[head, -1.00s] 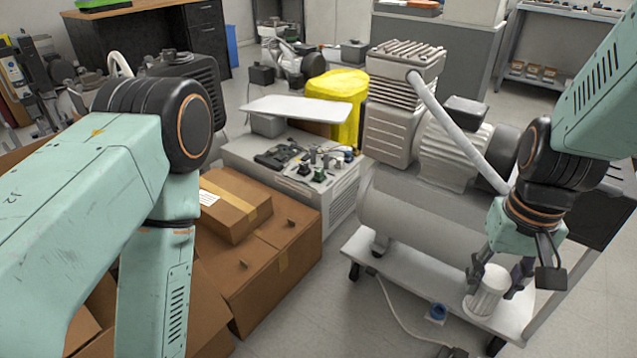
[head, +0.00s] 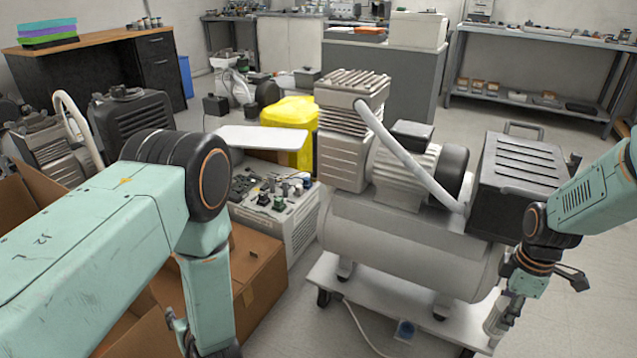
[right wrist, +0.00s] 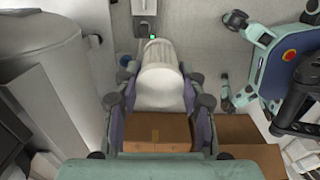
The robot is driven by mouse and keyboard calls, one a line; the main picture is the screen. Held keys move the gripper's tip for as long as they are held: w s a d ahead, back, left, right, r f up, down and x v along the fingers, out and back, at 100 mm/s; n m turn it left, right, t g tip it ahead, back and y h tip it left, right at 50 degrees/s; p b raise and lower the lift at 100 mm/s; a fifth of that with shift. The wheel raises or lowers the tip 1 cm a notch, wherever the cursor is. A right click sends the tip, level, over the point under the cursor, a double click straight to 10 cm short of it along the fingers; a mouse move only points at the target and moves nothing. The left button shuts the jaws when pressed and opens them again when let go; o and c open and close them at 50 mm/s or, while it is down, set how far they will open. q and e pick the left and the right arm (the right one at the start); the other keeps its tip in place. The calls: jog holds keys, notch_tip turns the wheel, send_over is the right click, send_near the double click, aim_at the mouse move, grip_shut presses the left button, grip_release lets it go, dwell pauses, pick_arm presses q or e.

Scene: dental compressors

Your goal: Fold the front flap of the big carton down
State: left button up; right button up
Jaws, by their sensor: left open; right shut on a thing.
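A big open brown carton stands at the lower left of the head view; its raised cardboard wall or flap (head: 62,196) shows beyond my left arm. Another cardboard piece (head: 150,332) shows at the bottom. My arm hides much of the carton, and I cannot tell which piece is the front flap. My left gripper (head: 190,346) is open, partly cut off by the bottom edge, close to the cardboard. My right gripper (head: 506,322) is shut on a white ribbed cylinder (right wrist: 160,78), at the lower right of the head view, by the compressor cart's right end.
A closed brown carton (head: 258,272) stands right of my left arm. The compressor's white tank (head: 400,245) sits on a wheeled cart (head: 380,305) at centre right. A grey unit (head: 300,222) and a yellow item (head: 292,118) stand behind. Floor at far right is clear.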

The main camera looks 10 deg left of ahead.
pick_arm(q)
jog(key=w+a+r+n+g+y, duration=0.2)
jog(key=a+r+n+y, duration=0.3)
jog(key=r+n+y, duration=0.2)
notch_tip(320, 180, up, 2)
jog(key=shift+w+r+g+p, duration=0.1)
jog(key=shift+w+g+p, duration=0.25)
jog(key=shift+g, duration=0.05)
pick_arm(e)
jog(key=s+d+f+n, duration=0.2)
jog(key=d+f+n, duration=0.6)
jog(key=d, duration=0.8)
notch_tip(320, 180, down, 2)
jog(key=shift+f, duration=0.1)
